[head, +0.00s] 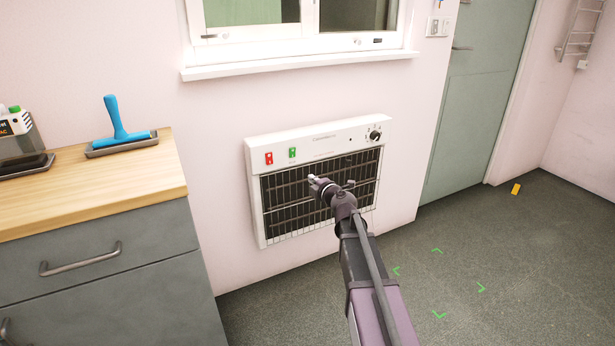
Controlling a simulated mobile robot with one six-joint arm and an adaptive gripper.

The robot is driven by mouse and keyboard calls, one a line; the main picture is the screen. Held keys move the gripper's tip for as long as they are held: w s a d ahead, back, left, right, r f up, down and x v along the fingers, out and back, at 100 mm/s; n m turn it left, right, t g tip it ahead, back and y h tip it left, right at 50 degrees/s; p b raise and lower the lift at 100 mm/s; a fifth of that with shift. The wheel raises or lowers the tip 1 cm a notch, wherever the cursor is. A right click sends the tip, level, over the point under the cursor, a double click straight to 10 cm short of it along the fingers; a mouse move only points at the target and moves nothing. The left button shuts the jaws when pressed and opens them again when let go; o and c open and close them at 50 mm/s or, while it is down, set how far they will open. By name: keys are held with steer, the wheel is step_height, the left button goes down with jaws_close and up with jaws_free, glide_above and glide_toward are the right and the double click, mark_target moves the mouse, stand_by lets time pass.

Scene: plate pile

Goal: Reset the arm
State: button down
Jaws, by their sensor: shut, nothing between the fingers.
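My arm reaches up from the bottom of the head view, in front of a white wall heater (318,140) with a dark grille. My gripper (312,179) is at the arm's far end, small in the picture, and overlaps the heater's grille. Its fingers look closed and I see nothing held in them. I cannot tell how far it is from the grille. My arm hides part of the heater's lower right and some of the floor.
A wooden counter (95,190) over grey drawers stands at the left, with a blue scraper-like tool (122,125) on a tray. Green corner marks lie on the open grey floor (450,250) at right. A small yellow block (516,188) lies near the green door (480,110).

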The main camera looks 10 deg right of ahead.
steer(key=shift+s, duration=0.25)
steer(key=shift+d, duration=0.1)
steer(key=s+d+r+m+t+h, duration=0.1)
steer(key=s+d+r+m+h, duration=0.1)
steer(key=s+d+m+h, duration=0.5)
steer(key=s+d+f+m+g+h, duration=0.2)
steer(key=s+f+m+g+h, duration=0.35)
steer(key=m, duration=0.55)
steer(key=s+a+f+m+g+y, duration=0.2)
steer(key=s+a+f+g+y, duration=0.2)
steer(key=s+a+f+g, duration=0.45)
steer(key=s+a+f+m+g+y, duration=0.1)
steer(key=s+a+f+g+y, duration=0.3)
steer(key=s, duration=0.7)
step_height(320, 180, up, 36)
steer(key=t+p, duration=0.1)
steer(key=p, duration=3.5)
steer(key=shift+a, duration=0.3)
steer(key=shift+f, duration=0.15)
